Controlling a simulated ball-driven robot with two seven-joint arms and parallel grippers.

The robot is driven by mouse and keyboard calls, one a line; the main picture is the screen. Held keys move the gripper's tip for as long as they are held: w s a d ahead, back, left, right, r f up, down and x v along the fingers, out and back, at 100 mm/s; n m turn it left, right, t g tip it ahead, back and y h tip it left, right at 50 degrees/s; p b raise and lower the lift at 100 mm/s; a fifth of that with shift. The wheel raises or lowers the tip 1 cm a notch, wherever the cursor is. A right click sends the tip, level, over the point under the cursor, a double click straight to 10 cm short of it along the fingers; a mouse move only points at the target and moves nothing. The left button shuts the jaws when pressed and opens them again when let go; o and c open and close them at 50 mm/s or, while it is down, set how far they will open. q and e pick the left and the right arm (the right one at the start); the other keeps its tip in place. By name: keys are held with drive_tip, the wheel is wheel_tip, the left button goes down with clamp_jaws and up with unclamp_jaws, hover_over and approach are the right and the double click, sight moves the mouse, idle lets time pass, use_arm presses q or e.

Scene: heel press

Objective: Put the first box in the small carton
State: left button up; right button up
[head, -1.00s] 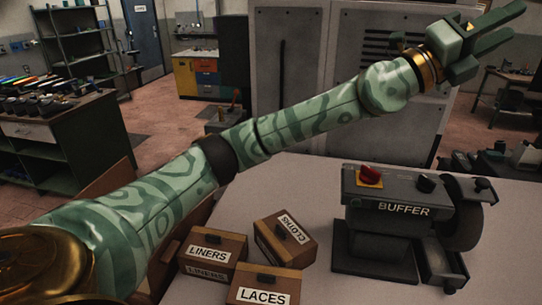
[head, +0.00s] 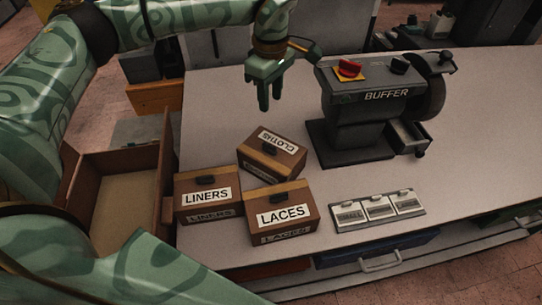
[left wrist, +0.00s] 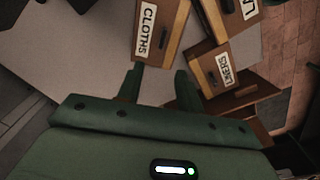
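Three brown lidded boxes with dark handles stand together on the pale bench: LINERS (head: 208,180), LACES (head: 290,195) and CLOTHS (head: 268,165). An open, empty-looking brown carton (head: 125,200) with raised flaps is left of them; no size label shows on it. My left gripper (head: 269,106) points down above the bench, behind the CLOTHS box, open and empty. In the left wrist view its fingers (left wrist: 160,90) are spread, with the CLOTHS box (left wrist: 170,15) ahead and the LINERS box (left wrist: 222,72) to the right. My right gripper is not in view.
A grey buffer machine (head: 365,115) with a red knob stands right of the boxes. A panel with three plates (head: 377,210) lies near the bench's front edge; one plate reads SMALL, the others are hard to read. Bare bench (head: 225,110) lies behind the boxes.

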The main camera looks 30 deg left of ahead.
use_arm(q)
hover_over(269, 146)
drive_tip(key=f, duration=1)
drive_tip(key=shift+w+f, duration=0.15)
drive_tip(key=shift+w, duration=0.15)
drive_tip(key=f, duration=0.5)
drive_tip(key=shift+s+f, duration=0.2)
drive_tip(key=shift+f, duration=0.1)
clamp_jaws()
drive_tip(key=shift+r, duration=0.1)
